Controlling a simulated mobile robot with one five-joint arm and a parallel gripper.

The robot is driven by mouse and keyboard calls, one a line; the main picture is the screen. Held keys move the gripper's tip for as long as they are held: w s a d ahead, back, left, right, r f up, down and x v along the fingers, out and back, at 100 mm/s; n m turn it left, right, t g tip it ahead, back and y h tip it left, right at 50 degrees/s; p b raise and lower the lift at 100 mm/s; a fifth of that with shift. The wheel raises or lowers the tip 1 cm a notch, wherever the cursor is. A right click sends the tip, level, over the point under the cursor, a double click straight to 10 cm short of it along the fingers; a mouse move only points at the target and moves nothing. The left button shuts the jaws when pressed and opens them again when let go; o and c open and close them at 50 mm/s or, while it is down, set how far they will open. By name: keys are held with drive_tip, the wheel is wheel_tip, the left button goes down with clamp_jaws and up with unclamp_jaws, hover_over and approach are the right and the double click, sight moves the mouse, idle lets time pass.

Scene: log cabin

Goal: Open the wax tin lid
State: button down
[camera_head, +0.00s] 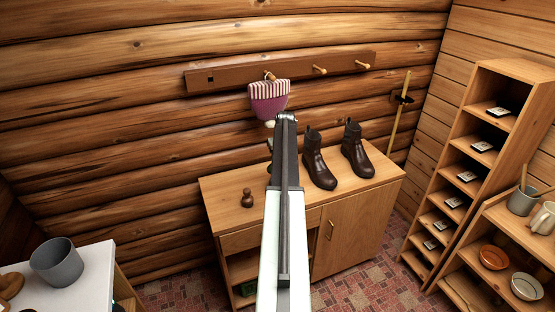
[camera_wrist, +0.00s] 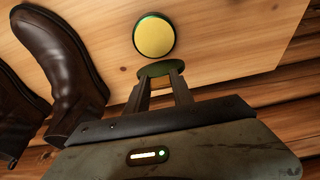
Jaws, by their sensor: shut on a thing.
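In the wrist view, a round tin (camera_wrist: 154,37) with a dark green rim sits on the light wooden cabinet top, its yellow wax surface uncovered. My gripper (camera_wrist: 161,79) is shut on a dark green round lid (camera_wrist: 154,70), held just beside the tin, nearer the wrist camera. In that view the lid appears apart from the tin; its height above the wood is hard to tell. In the head view my arm hides the tin and lid.
Dark brown boots (camera_head: 318,172) stand on the cabinet (camera_head: 217,195) right of my arm; one also shows in the wrist view (camera_wrist: 62,50). A small brown knob-shaped object (camera_head: 247,198) stands left. A knitted hat (camera_head: 268,103) hangs from the wall rack (camera_head: 225,76) above.

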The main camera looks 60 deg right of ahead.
idle(0.4)
drive_tip(key=c, duration=1.1)
unclamp_jaws()
drive_tip(key=p+v, duration=0.7)
drive_tip(key=shift+s+a+r, duration=0.1)
drive_tip(key=shift+s+r, duration=0.1)
drive_tip(key=shift+r, duration=0.15)
